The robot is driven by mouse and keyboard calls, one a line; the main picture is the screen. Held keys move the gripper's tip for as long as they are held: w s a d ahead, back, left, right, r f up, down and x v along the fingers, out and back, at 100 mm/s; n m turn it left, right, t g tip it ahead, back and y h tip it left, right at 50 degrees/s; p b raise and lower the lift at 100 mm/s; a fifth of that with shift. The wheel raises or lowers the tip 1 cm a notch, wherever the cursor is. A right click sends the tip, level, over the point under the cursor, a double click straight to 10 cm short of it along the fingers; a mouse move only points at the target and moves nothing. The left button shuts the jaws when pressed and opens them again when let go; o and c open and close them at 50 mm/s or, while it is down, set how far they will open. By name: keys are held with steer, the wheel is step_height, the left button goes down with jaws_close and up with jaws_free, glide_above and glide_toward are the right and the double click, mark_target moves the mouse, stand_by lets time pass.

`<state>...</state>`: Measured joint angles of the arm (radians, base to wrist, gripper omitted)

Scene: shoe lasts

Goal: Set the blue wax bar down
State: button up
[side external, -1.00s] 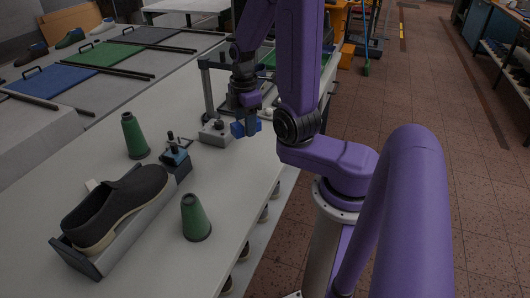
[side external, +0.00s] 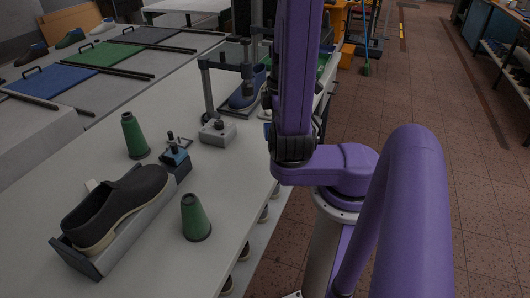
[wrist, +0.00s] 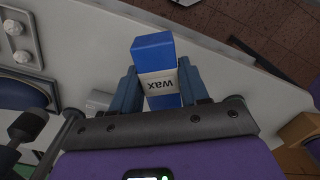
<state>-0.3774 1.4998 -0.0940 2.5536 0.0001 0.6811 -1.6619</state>
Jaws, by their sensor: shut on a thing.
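The blue wax bar (wrist: 153,49) has a white band (wrist: 160,84) lettered WAX. It sits between the two dark blue fingers of my gripper (wrist: 156,82) in the wrist view, and the fingers are shut on it. Its far end sticks out past the fingertips, over the pale bench top (wrist: 215,72). I cannot tell how high above the bench it is. In the side view my arm hides most of the gripper; only a small blue patch (side external: 267,130) shows at its left edge.
The bench (side external: 150,220) bears two green cones (side external: 134,136) (side external: 195,217) and a dark shoe (side external: 118,205) in a grey holder. A press frame (side external: 206,90) with a grey block (side external: 217,132) and a blue shoe (side external: 248,88) stands farther back. The bench edge lies close to the bar.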

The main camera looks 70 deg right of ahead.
steer(key=shift+s+a+m, duration=0.5)
steer(key=shift+s+m, duration=0.3)
steer(key=shift+s, duration=1.5)
steer(key=shift+w+d+f, duration=0.35)
steer(key=shift+w+d, duration=0.15)
steer(key=shift+w, duration=0.25)
steer(key=shift+w+d+f, duration=0.35)
steer(key=shift+w+d, duration=0.2)
steer(key=shift+w, duration=0.2)
steer(key=shift+w+d+f, duration=0.35)
steer(key=shift+w+d, duration=0.15)
steer(key=shift+w, duration=0.25)
glide_above(265, 152)
steer(key=f, duration=0.6)
steer(key=shift+s+a+f, duration=0.15)
steer(key=shift+s+f, duration=0.1)
steer(key=shift+f, duration=0.1)
steer(key=shift+w+f, duration=0.2)
steer(key=shift+f, duration=1.7)
steer(key=shift+f, duration=0.15)
steer(key=o, duration=1.1)
